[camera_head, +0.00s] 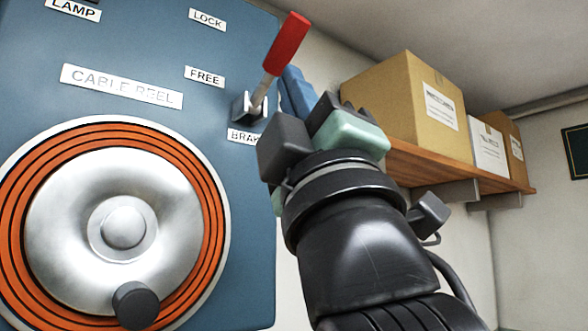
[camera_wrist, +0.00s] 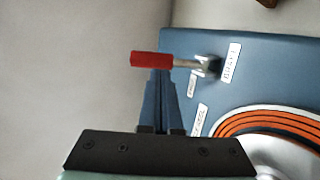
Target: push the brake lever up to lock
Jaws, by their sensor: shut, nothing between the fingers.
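The brake lever has a red handle (camera_head: 287,43) on a metal rod. It rises from a bracket (camera_head: 248,107) on the blue panel and tilts up and to the right in the head view. The LOCK label (camera_head: 207,19) is above the FREE label (camera_head: 204,76), both left of the lever; the BRAKE label (camera_head: 242,136) is partly hidden by my gripper. My gripper (camera_head: 291,74) is shut and empty, its blue fingertips close beside the lever's right side. In the wrist view the fingertips (camera_wrist: 160,74) meet the red handle (camera_wrist: 151,60) in the picture; I cannot tell whether they touch.
A cable reel (camera_head: 124,227) with an orange rim and dark knob (camera_head: 135,304) fills the lower panel. A wooden shelf (camera_head: 420,168) with cardboard boxes (camera_head: 400,108) is on the wall to the right. Bare wall lies between panel and shelf.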

